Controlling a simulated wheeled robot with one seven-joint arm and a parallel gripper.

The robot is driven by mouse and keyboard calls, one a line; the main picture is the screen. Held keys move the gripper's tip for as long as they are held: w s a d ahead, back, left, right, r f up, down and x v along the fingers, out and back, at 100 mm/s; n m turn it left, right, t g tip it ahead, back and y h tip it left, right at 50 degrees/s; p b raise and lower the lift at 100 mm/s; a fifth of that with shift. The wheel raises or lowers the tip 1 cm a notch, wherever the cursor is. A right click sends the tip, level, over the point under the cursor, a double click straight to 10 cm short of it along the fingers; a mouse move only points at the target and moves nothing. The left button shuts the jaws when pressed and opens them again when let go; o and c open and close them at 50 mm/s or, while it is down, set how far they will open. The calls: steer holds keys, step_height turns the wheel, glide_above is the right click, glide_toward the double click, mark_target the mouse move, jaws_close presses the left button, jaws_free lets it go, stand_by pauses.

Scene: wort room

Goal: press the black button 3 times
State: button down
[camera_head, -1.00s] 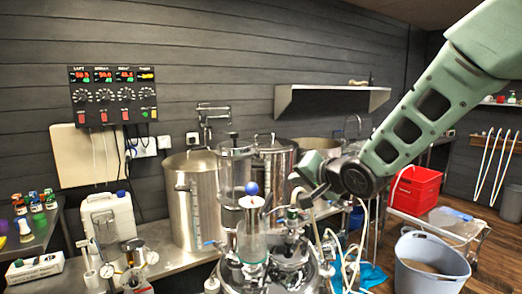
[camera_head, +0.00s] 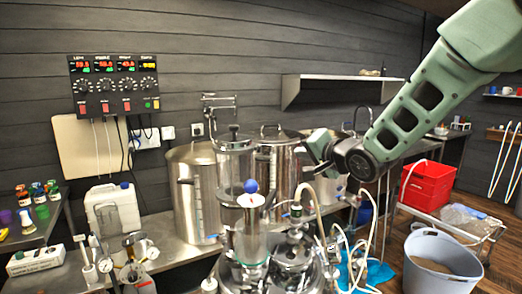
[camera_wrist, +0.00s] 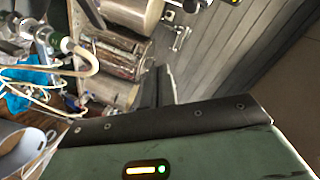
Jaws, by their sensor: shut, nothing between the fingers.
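The control panel (camera_head: 115,86) hangs on the dark plank wall at the upper left in the head view. It carries lit red displays, a row of round dials, red switches and small yellow and green parts. I cannot make out which part is the black button at this size. My gripper (camera_head: 317,162) is in front of the steel pots, well to the right of the panel and lower in the picture. Its fingers (camera_wrist: 157,88) show in the wrist view, shut and empty. The panel does not show in the wrist view.
Steel pots (camera_head: 191,205) and glass vessels (camera_head: 233,168) crowd the bench below and right of the panel. A white jug (camera_head: 112,212) stands under it. A metal shelf (camera_head: 337,89) juts from the wall above my gripper.

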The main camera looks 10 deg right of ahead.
steer(key=w+a, duration=0.3)
steer(key=a, duration=0.3)
steer(key=shift+w+a, duration=0.3)
steer(key=shift+a, duration=0.05)
steer(key=shift+a+b, duration=0.15)
steer(key=shift+b, duration=0.2)
stand_by(1.5)
steer(key=shift+w+a, duration=0.2)
steer(key=shift+w+a+b, duration=0.2)
steer(key=shift+a+b, duration=0.1)
steer(key=shift+a, duration=0.2)
stand_by(1.0)
steer(key=shift+d, duration=0.1)
steer(key=shift+s+d+b, duration=0.3)
steer(key=shift+s+d, duration=0.1)
steer(key=shift+d, duration=0.3)
steer(key=shift+s+d, duration=0.4)
steer(key=shift+d, duration=0.35)
steer(key=shift+s+d, duration=0.45)
steer(key=shift+d, duration=0.3)
steer(key=shift+s+d, duration=0.4)
steer(key=shift+d, duration=0.35)
stand_by(0.5)
